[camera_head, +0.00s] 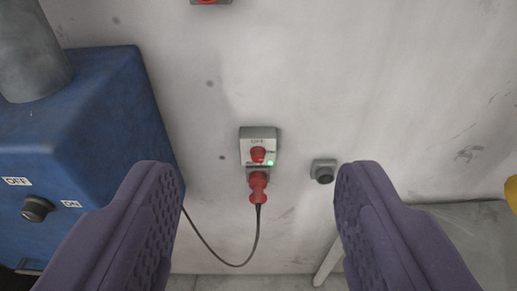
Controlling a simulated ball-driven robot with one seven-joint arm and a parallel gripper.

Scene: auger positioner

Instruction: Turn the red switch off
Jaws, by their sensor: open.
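The red switch (258,154) is a small red knob on a grey wall box (258,133). Nothing hides the switch.
A blue machine (80,110) with a black knob (37,209) and OFF/ON labels stands at left. A small grey box with a black round front (323,171) is on the wall right of the plug. A red item (210,2) is cut off at the top. The wall around the switch is mostly bare.

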